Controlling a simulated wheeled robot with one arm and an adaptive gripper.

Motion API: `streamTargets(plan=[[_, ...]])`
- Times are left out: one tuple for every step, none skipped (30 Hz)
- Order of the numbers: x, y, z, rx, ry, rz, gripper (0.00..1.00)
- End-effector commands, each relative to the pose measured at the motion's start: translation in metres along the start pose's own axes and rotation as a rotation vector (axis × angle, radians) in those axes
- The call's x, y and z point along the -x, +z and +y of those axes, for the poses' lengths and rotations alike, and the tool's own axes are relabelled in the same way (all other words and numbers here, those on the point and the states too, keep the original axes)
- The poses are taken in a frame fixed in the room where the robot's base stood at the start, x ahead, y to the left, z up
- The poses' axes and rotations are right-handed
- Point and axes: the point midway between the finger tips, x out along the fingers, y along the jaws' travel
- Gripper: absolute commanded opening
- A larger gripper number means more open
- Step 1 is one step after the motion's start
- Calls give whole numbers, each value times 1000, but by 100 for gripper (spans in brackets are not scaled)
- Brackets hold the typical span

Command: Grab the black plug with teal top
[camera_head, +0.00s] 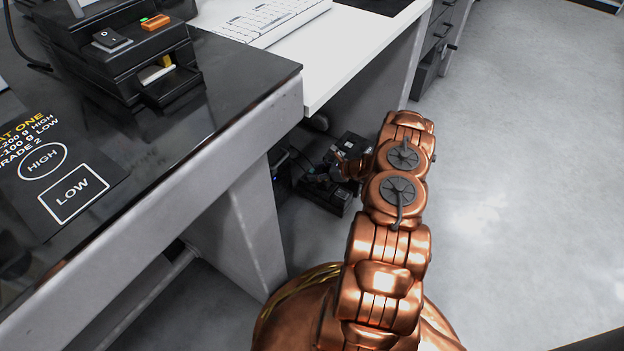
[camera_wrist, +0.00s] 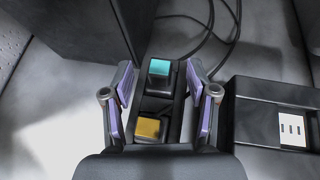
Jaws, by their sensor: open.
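The black plug with the teal top (camera_wrist: 159,68) shows in the wrist view. It sits at the far end of a dark narrow strip (camera_wrist: 178,113) on the floor. A plug with a yellow-orange top (camera_wrist: 148,128) sits nearer on the same strip. My gripper (camera_wrist: 160,90) is open, its purple-padded fingers on the left and right of the strip. The teal top lies between and slightly beyond the fingertips. I cannot tell whether the fingers touch anything. In the head view my gripper (camera_head: 350,168) is low under the white desk, and the plug cannot be made out there.
A dark box (camera_wrist: 90,35) stands at the upper left in the wrist view. Black cables (camera_wrist: 212,40) run behind the strip. A black device with a white panel (camera_wrist: 285,125) lies at the right. In the head view, the white desk (camera_head: 350,50) overhangs; open floor (camera_head: 510,150) lies right.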

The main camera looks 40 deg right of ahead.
Motion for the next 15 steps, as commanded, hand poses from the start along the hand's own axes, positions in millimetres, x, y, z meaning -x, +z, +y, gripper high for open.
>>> streamTargets(plan=[[-3,-1,0,0,1,0,58],[-4,0,0,0,1,0,58],[-4,0,0,0,1,0,58],[-4,0,0,0,1,0,58],[-4,1,0,0,0,0,58],[-4,1,0,0,0,0,58],[-4,1,0,0,0,0,58],[-4,1,0,0,0,0,58],[-4,1,0,0,1,0,57],[-4,1,0,0,1,0,54],[-4,1,0,0,1,0,51],[-4,1,0,0,1,0,47],[-4,1,0,0,1,0,44],[-4,1,0,0,1,1,41],[-4,1,0,0,1,1,37]])
